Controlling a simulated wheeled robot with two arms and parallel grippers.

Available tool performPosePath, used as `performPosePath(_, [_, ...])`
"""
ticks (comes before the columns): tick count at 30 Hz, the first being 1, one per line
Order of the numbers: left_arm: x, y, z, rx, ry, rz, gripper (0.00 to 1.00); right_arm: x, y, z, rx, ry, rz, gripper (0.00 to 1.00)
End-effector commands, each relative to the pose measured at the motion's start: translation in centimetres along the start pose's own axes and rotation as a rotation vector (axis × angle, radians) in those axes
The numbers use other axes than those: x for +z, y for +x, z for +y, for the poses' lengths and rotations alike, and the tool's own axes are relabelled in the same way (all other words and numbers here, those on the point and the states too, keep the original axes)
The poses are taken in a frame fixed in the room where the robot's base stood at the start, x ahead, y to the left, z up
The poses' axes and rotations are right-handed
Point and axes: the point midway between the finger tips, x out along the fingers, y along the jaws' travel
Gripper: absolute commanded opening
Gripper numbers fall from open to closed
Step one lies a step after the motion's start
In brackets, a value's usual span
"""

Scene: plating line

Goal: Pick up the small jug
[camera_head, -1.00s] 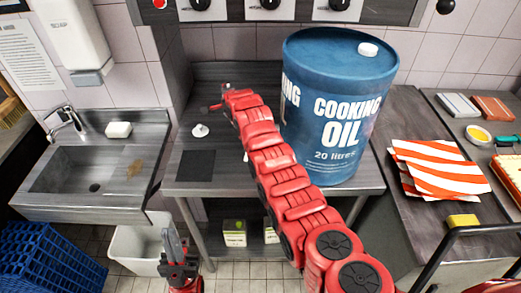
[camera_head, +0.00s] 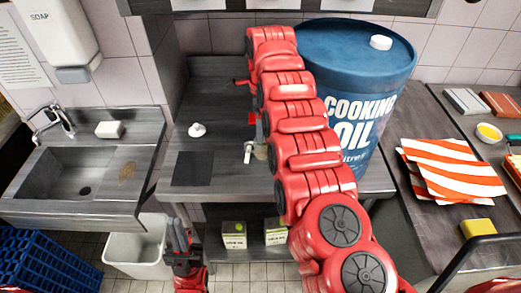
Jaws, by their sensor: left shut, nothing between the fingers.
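I cannot clearly make out the small jug. A small white item (camera_head: 197,130) stands on the dark steel table (camera_head: 217,110), left of my right arm. Another small pale item (camera_head: 248,152) shows at that arm's left edge, partly hidden, too small to name. My left gripper (camera_head: 179,234) is low in front of the table, fingers up, shut and empty, away from both items. My right arm reaches across the table. A bit of red and grey shows beside it near the pale item; its fingers are mostly hidden behind the arm.
A big blue cooking oil drum (camera_head: 362,75) stands on the table, partly behind my right arm. A dark square mat (camera_head: 192,169) lies at the table's front. A sink (camera_head: 60,175) is left; a counter with striped cloths (camera_head: 455,168) is right. Small cartons (camera_head: 234,236) sit below.

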Motion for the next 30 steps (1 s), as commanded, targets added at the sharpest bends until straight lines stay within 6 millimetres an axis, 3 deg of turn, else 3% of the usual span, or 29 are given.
performPosePath(4, [-0.3, 1.9, -0.1, 0.000, 0.000, 0.001, 0.00, 0.2, 1.8, 0.2, 0.008, -0.001, 0.005, 1.00])
performPosePath(9, [-0.4, 2.5, -0.1, 0.000, 0.000, 0.000, 0.00, 0.3, 4.2, 0.0, 0.004, -0.001, 0.002, 1.00])
performPosePath(15, [-0.4, 2.4, -0.1, 0.000, 0.000, 0.000, 0.00, 0.3, 4.5, -0.1, 0.000, -0.001, 0.000, 1.00])
performPosePath(30, [-0.4, 2.4, -0.1, 0.000, 0.000, 0.000, 0.00, 0.3, 4.5, -0.1, 0.000, -0.001, 0.000, 0.12])
